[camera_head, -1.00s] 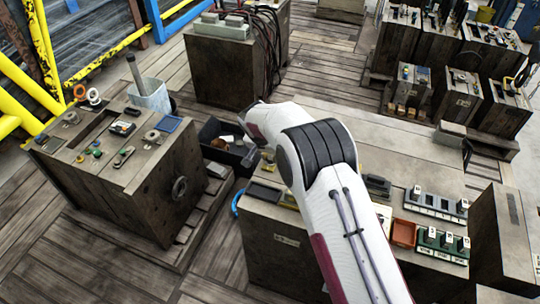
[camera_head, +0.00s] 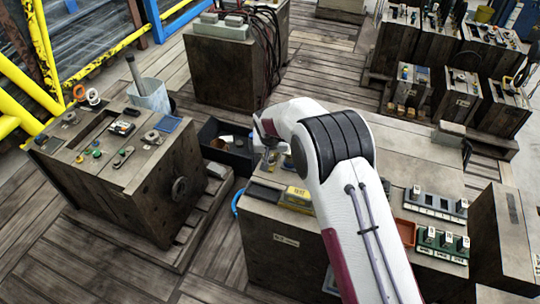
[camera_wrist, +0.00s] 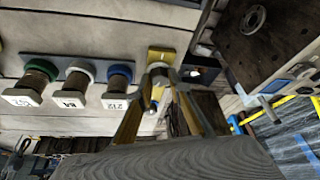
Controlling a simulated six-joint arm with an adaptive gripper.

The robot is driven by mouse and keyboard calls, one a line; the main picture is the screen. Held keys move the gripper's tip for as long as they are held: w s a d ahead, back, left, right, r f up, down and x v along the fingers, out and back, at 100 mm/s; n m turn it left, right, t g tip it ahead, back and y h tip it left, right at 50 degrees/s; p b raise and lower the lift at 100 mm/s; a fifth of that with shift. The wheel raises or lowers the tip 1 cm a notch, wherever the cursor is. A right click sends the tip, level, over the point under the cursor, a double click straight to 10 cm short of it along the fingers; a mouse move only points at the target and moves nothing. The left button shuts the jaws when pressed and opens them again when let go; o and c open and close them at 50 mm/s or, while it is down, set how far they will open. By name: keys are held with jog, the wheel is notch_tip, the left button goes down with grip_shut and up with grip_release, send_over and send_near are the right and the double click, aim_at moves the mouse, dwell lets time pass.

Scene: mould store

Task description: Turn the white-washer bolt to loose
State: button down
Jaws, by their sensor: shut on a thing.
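My gripper (camera_wrist: 158,88) is to the right of these bolts, apart from the white-washer one. Its fingers are closed on a small grey metal piece (camera_wrist: 160,70) in front of a yellow block (camera_wrist: 161,54). I cannot tell whether piece and block are joined. In the head view my gripper (camera_head: 268,155) hangs near the crate's left end; my arm hides these bolts.
The yellow block (camera_head: 297,196) lies on the crate top near its left edge. A green bolt rack (camera_head: 440,243), a dark rack (camera_head: 436,205) and an orange tray (camera_head: 405,231) sit at the right. A black bin (camera_head: 229,145) stands behind left.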

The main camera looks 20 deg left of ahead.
jog(key=shift+d+n+g+y, duration=0.15)
jog(key=shift+n+g+y, duration=0.3)
jog(key=shift+n, duration=1.45)
jog(key=shift+w+f+n+g+y, duration=0.1)
jog(key=shift+n+g+y, duration=0.45)
jog(key=shift+n, duration=1.35)
jog(key=shift+w+d+n+g+y, duration=0.15)
jog(key=shift+n+g, duration=0.35)
jog(key=shift+n, duration=0.9)
jog(key=shift+a+n+g+y, duration=0.15)
jog(key=shift+n+g, duration=0.35)
jog(key=shift+n, duration=0.9)
jog(key=shift+d+f+n+g, duration=0.15)
jog(key=shift+n+g, duration=0.15)
jog(key=shift+n, duration=0.4)
jog(key=c, duration=1.8)
grip_release()
jog(key=shift+c, duration=0.2)
jog(key=shift+r, duration=0.2)
